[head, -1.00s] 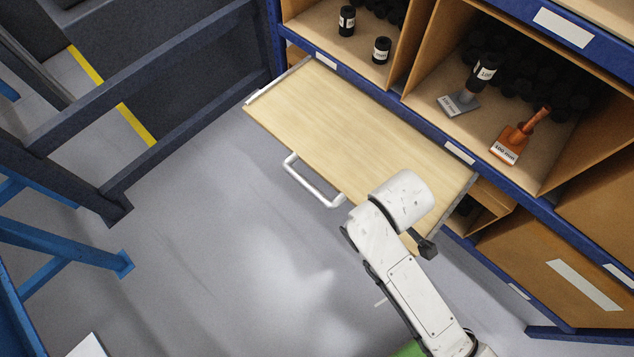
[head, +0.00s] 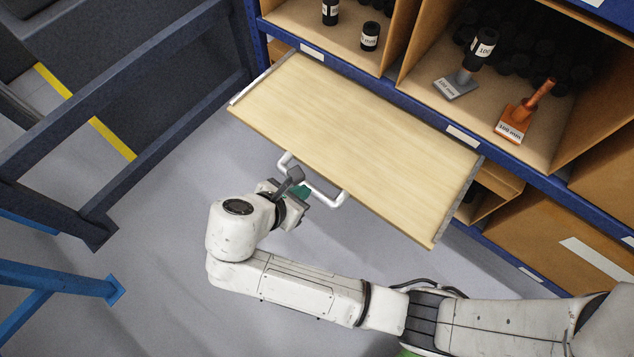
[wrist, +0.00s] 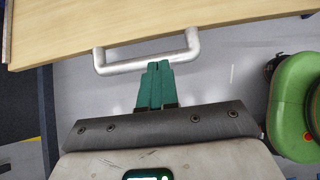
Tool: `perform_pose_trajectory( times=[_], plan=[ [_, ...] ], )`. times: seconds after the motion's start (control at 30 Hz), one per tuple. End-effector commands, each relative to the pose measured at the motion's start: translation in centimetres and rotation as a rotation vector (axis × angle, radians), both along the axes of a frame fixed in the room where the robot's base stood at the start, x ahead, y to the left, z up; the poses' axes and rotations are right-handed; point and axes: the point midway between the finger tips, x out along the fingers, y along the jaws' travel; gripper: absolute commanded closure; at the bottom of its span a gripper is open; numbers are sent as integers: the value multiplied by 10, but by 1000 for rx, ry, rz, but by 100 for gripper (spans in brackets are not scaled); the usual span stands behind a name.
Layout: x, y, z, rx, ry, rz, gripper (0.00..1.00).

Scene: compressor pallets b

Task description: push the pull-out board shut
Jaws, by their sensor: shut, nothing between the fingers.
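The pull-out board (head: 350,140) is a light wooden panel drawn well out from the blue shelving, with pale metal side rails. A white bar handle (head: 318,190) is fixed to its front edge; it also shows in the wrist view (wrist: 148,66). My gripper (head: 303,190) is in front of the board, near the handle. In the wrist view my gripper's green fingers (wrist: 157,68) are together, with their tips at the handle bar. I cannot tell whether they touch it. Nothing is held.
Wooden shelf compartments hold black cylinders (head: 370,36), a grey tool (head: 462,82) and an orange tool (head: 520,118). A dark blue rail frame (head: 150,80) stands left, and a blue stand foot (head: 115,289) lower left. Grey floor in front of the board is clear.

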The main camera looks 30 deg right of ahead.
Motion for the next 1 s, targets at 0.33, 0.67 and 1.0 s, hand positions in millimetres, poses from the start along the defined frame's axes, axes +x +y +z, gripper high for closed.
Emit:
perform_pose_trajectory(
  times=[0.33,0.67,1.0],
  plan=[
    [7,-23,-25,-11,8,6,100],
    [19,-56,-60,-9,7,8,100],
    [22,-67,-71,-8,6,9,100]
  ],
)
